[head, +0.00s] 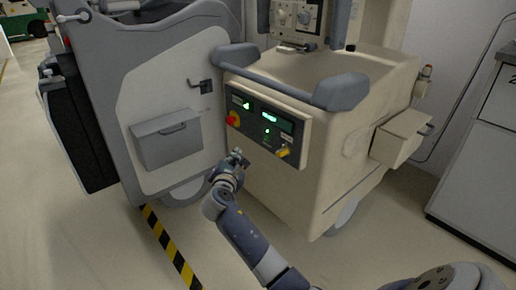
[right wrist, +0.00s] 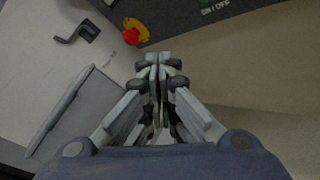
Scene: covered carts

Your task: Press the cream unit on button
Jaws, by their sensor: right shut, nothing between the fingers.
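The cream unit (head: 345,185) stands in the middle of the head view with a dark control panel (head: 266,126) on its front. The panel has a green-lit button (head: 246,105), a second green light (head: 267,131), a lit display, a red knob (head: 232,119) and a yellow part (head: 283,152). My right gripper (head: 238,156) is shut and empty, just below the panel and apart from it. My left gripper is out of view.
A grey cart (head: 180,70) with a handle and a drawer box (head: 166,138) stands left of the cream unit. A side box (head: 400,138) sticks out right. A white cabinet (head: 480,175) stands at the right.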

